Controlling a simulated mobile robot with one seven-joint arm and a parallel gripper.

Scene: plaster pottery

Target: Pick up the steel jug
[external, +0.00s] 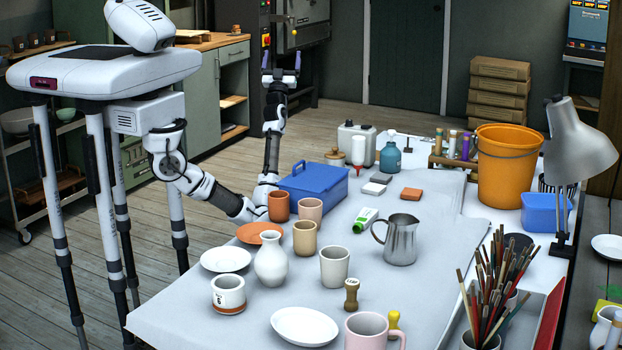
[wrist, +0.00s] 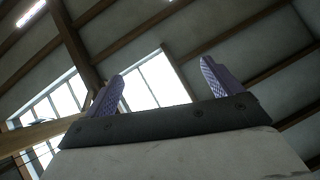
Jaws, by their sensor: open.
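The steel jug (external: 401,240) stands upright on the covered table (external: 190,308), right of the middle in the external view, with its handle towards the left. My gripper (external: 282,68) is raised high behind the table, well up and left of the jug, and points upward. In the wrist view my gripper (wrist: 163,88) shows two purple fingers wide apart with nothing between them. The wrist view shows only the ceiling and windows, so the jug is out of its sight.
A green-and-white tube (external: 365,220) lies just left of the jug. A beige mug (external: 334,266), white vase (external: 271,258) and blue box (external: 313,182) stand farther left. An orange bucket (external: 505,165) stands behind right. Brushes (external: 487,290) rise in front right.

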